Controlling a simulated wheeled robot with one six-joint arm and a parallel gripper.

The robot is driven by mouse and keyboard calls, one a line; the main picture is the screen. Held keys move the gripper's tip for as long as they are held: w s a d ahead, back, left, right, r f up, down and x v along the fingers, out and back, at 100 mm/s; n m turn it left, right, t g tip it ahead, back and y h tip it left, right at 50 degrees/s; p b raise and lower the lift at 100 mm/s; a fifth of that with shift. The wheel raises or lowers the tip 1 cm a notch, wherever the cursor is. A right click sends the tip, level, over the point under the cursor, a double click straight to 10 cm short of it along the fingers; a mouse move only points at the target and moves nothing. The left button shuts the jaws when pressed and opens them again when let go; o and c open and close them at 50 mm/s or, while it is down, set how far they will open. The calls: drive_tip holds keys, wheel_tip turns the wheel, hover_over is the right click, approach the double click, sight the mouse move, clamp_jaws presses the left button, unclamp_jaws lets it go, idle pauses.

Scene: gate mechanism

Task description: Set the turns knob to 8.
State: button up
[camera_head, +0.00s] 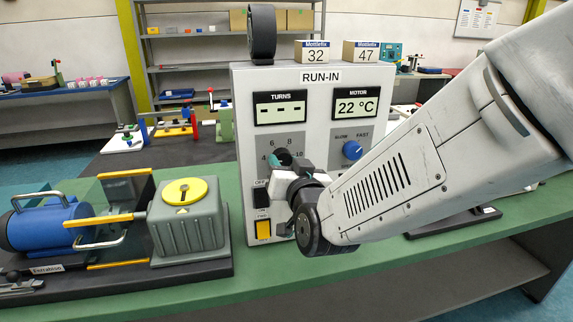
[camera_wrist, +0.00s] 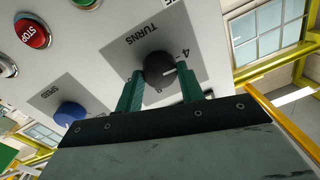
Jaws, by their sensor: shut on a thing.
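The black turns knob (camera_wrist: 158,66) sits on a grey dial plate marked TURNS, on the front of the RUN-IN panel. My gripper (camera_wrist: 161,78) is shut on it, with one green finger on each side. In the wrist view a small light mark on the knob's edge points toward the printed 4; its exact setting is hard to tell. The TURNS display (camera_head: 280,108) shows dashes.
The blue speed knob (camera_head: 352,150) is right of the turns knob. Red STOP (camera_wrist: 32,33) and green buttons are on the panel. The motor display (camera_head: 356,104) reads 22 °C. A gearbox rig (camera_head: 187,222) stands at left.

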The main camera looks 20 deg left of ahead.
drive_tip(key=m, duration=0.5)
drive_tip(key=shift+m, duration=0.4)
drive_tip(key=m, duration=0.6)
drive_tip(key=shift+f+m+t, duration=0.1)
drive_tip(key=shift+m+t, duration=0.2)
drive_tip(key=shift+t, duration=0.1)
drive_tip(key=m, duration=0.5)
drive_tip(key=shift+a+m, duration=0.1)
drive_tip(key=shift+m, duration=0.3)
drive_tip(key=m+h, duration=0.1)
drive_tip(key=m, duration=0.5)
drive_tip(key=shift+s+t, duration=0.1)
drive_tip(key=shift+t, duration=0.2)
drive_tip(key=shift+f, duration=0.1)
drive_tip(key=o, duration=1)
drive_tip(key=v, duration=0.7)
drive_tip(key=shift+s, duration=0.35)
